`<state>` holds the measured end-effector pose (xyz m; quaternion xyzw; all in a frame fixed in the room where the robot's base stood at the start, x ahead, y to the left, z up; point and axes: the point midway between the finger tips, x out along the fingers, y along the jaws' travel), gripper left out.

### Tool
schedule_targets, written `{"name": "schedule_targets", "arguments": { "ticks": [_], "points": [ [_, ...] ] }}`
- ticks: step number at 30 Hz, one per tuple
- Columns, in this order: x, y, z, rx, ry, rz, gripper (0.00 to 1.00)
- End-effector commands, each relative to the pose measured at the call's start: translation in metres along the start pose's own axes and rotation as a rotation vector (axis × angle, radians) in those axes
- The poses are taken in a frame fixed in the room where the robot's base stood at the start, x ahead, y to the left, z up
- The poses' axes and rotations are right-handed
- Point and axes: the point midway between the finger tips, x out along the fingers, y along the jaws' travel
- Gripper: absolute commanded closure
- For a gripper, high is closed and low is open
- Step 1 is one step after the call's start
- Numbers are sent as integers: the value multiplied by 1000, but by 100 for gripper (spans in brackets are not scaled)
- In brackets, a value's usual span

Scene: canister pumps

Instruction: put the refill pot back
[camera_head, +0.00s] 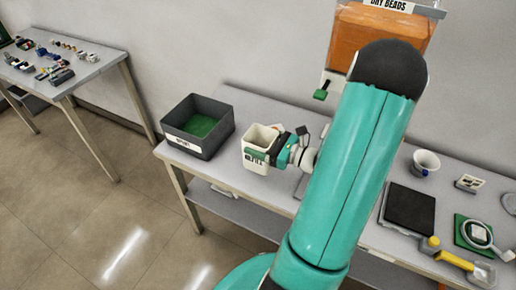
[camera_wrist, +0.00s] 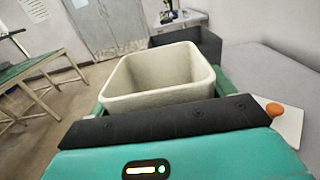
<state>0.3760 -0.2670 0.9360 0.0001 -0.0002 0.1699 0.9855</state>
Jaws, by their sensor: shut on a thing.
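A dark grey bin (camera_head: 226,133) with a green floor stands left of the pot. An orange-filled dispenser (camera_head: 353,35) labelled DRY BEADS is on the wall side. A white cup (camera_head: 426,163), a black plate (camera_head: 408,209) and a yellow-handled scoop (camera_head: 455,260) lie right. Another table (camera_head: 90,70) holds small parts.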

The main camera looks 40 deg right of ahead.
Motion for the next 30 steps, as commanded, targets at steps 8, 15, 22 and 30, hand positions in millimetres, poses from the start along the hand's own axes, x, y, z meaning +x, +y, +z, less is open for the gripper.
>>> {"name": "schedule_targets", "arguments": {
  "ticks": [8,15,22,30],
  "points": [
    [16,-10,-22,2,-1,2,57],
    [15,-9,-48,1,0,0,57],
    [14,-9,-48,-1,0,0,57],
    [14,-9,-51,0,0,0,0]
  ]
}}
